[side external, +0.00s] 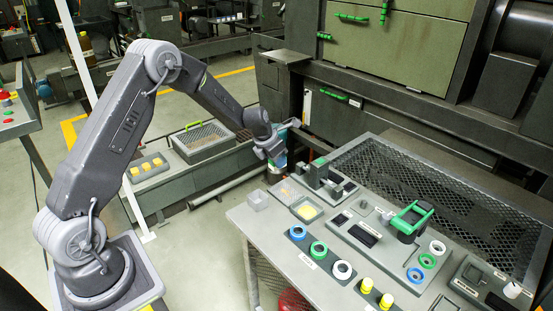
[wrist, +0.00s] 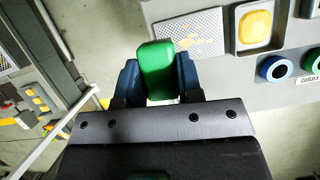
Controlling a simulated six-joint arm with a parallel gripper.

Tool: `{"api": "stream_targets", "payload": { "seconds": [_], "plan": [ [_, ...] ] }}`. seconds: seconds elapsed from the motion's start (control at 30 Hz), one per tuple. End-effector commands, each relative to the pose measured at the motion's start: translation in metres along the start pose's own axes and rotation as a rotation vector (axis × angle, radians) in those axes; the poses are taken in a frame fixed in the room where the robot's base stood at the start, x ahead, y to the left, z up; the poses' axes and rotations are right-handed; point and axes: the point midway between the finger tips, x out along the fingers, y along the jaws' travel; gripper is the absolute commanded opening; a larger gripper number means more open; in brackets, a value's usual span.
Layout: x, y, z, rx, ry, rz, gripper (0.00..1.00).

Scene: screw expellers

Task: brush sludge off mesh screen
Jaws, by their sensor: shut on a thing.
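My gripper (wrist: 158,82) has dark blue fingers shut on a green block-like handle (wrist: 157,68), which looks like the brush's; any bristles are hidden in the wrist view. In the side external view my gripper (side external: 274,156) hangs just past the far left corner of the grey table. A small light mesh screen (wrist: 184,38) with yellow-brown flecks of sludge lies ahead and right of the handle in the wrist view, apart from it. In the side view the screen (side external: 284,190) lies at that corner, small and hard to make out.
A yellow pad (wrist: 256,25) sits in a shallow tray beside the screen; the tray (side external: 294,210) also shows from the side. A dark upright fixture (side external: 318,177) stands close behind. Coloured rings (side external: 318,250) lie farther right.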

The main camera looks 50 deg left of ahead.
Motion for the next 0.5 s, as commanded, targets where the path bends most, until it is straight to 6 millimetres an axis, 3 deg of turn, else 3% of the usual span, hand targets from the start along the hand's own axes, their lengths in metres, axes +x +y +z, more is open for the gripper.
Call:
{"api": "stream_targets", "payload": {
  "seconds": [0.27,0.5],
  "plan": [
    [0.001,-0.001,0.000,-0.084,0.000,0.033,0.15],
    [0.014,-0.001,-0.005,-0.087,0.002,0.032,0.15]
  ]
}}
